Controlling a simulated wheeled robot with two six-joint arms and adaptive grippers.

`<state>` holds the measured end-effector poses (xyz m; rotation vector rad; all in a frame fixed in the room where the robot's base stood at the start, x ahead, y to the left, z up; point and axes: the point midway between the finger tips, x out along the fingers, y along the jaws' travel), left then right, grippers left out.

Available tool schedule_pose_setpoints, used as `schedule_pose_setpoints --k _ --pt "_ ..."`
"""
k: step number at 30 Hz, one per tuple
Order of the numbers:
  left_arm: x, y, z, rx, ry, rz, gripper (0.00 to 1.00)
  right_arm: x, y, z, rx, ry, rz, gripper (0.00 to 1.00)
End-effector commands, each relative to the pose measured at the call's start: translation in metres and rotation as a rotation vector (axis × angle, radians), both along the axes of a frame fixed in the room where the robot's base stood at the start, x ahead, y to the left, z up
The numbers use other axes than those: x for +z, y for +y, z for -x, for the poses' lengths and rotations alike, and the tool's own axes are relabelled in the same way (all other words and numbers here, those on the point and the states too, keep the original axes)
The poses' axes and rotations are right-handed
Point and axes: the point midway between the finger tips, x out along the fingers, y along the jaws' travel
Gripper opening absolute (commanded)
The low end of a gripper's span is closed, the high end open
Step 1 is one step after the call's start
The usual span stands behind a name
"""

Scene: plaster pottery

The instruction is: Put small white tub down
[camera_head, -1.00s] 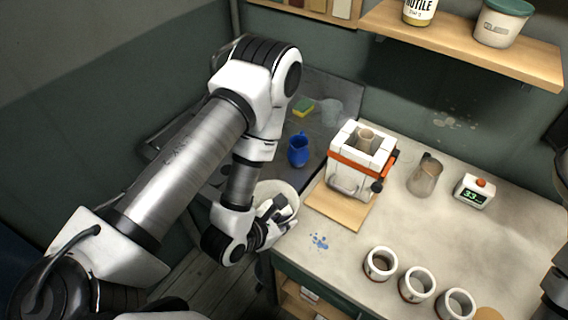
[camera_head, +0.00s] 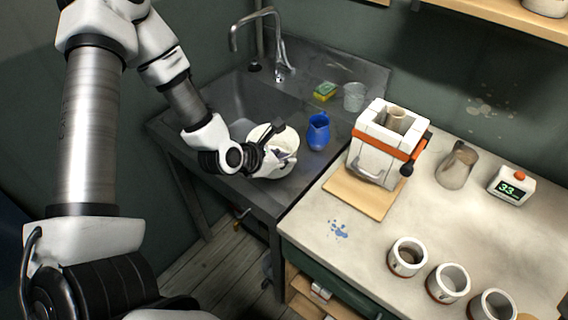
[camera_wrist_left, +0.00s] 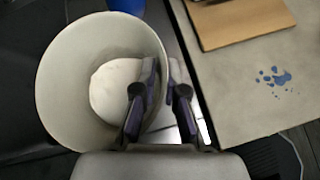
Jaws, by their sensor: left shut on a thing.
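The small white tub (camera_head: 291,140) is at the front of the sink unit in the head view. My left gripper (camera_head: 277,156) is shut on its rim, with one finger inside and one outside. In the left wrist view the tub (camera_wrist_left: 62,75) is open toward the camera and holds a rounded white lump (camera_wrist_left: 112,92). The gripper's fingers (camera_wrist_left: 163,88) pinch the tub's right wall there. I cannot tell whether the tub's base touches the metal surface. My right gripper is not in view.
The metal sink unit (camera_head: 292,192) has a faucet (camera_head: 279,62), a sponge (camera_head: 324,91), a clear cup (camera_head: 354,96) and a blue jug (camera_head: 318,131) near the tub.

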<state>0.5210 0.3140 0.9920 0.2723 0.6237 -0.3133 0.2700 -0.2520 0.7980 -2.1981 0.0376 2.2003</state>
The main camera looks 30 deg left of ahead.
Motion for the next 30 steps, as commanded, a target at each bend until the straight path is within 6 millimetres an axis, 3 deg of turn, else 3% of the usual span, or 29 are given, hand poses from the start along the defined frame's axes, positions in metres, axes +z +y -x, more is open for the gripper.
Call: schedule_pose_setpoints --k 3,13,25,27,30 --pt "0.001 0.007 -0.006 0.0 -0.001 -0.001 0.0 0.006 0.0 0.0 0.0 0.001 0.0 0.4" --pt "-0.035 0.007 -0.006 -0.001 0.002 -0.003 0.0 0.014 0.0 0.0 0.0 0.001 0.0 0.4" --pt "-0.041 0.007 -0.006 0.0 -0.001 -0.001 0.0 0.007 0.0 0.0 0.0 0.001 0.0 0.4" --pt "-0.04 0.007 -0.006 0.0 0.001 -0.001 0.32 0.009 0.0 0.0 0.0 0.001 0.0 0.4" --pt "-0.04 0.007 -0.006 0.0 0.001 -0.001 0.35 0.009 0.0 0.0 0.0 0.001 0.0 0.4"
